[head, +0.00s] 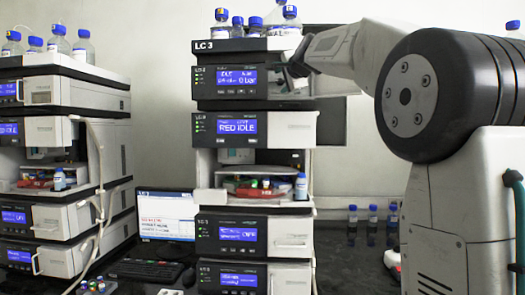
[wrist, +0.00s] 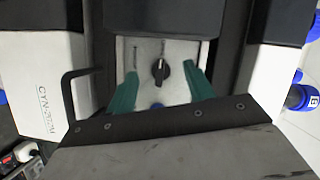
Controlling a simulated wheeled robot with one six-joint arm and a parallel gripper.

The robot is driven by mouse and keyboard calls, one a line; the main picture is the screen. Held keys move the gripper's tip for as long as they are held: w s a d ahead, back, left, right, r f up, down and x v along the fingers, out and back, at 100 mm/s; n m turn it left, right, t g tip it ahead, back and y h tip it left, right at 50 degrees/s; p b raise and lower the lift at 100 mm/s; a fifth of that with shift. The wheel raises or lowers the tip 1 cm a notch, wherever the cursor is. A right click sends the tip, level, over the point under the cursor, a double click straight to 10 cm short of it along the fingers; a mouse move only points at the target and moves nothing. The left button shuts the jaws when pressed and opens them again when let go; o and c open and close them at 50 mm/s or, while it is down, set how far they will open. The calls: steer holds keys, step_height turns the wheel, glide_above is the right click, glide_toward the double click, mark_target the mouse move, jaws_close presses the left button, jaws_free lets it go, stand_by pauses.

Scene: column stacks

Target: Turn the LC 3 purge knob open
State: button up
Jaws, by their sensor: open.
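The LC 3 stack (head: 232,46) stands in the middle of the head view, its name on the top edge. In the wrist view the black purge knob (wrist: 160,71) sits on a light metal panel (wrist: 145,50), with a pale pointer line on its face. My gripper (wrist: 160,88) is open, with its two green fingers apart, one to each side of the knob and nearer the camera. I cannot tell whether either finger touches it. In the head view my gripper (head: 293,77) is at the right front of the upper module, and the knob is hidden there.
Blue-capped bottles (head: 277,16) stand on top of the stack. Another stack (head: 60,97) with bottles is at the left, with a monitor (head: 165,214) between. Several dark bottles (head: 372,222) stand on the bench at the right. A black bracket handle (wrist: 68,95) is left of my fingers.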

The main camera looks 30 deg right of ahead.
steer(key=m+t, duration=0.1)
steer(key=m, duration=0.1)
steer(key=shift+f+m, duration=0.2)
steer(key=shift+m, duration=0.2)
steer(key=s+a, duration=0.2)
steer(key=s, duration=0.6)
steer(key=s+a+f+n+g+y, duration=0.2)
steer(key=s+a+f+n+g, duration=0.1)
steer(key=a+f, duration=0.4)
steer(key=s+a+f+n+g+y, duration=0.2)
steer(key=s+a+f+n, duration=0.4)
steer(key=f, duration=0.8)
steer(key=shift+s+a+n+g+y, duration=0.15)
steer(key=shift+a+n+g+y, duration=0.3)
steer(key=shift+a, duration=0.75)
